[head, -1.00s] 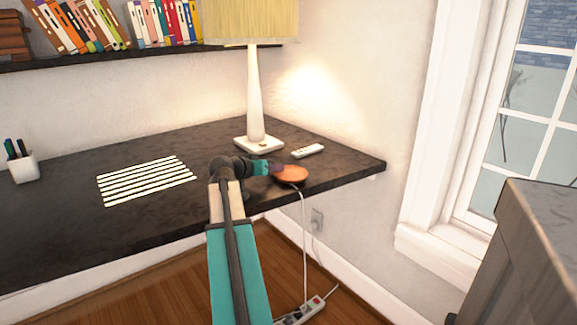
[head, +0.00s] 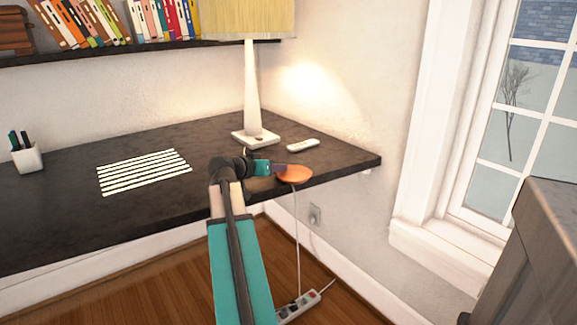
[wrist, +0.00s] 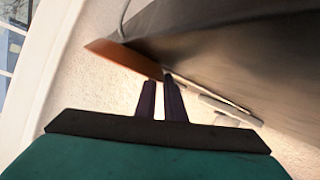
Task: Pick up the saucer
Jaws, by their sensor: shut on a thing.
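The saucer (head: 296,175) is a round orange dish at the front edge of the dark desk, near its right corner. It also shows in the wrist view as an orange wedge (wrist: 120,57) beyond the fingertips. My gripper (head: 280,169) reaches it from the left and is shut on its near rim. In the wrist view the two dark purple fingers (wrist: 164,82) stand close together at the saucer's edge. I cannot tell whether the saucer touches the desk or is slightly above it.
The desk (head: 340,160) holds a lamp (head: 251,95), a white remote (head: 303,144), a striped sheet (head: 145,172) and a pen cup (head: 27,158). A cord hangs to a power strip (head: 298,307) on the floor. A grey cabinet (head: 535,255) stands at right.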

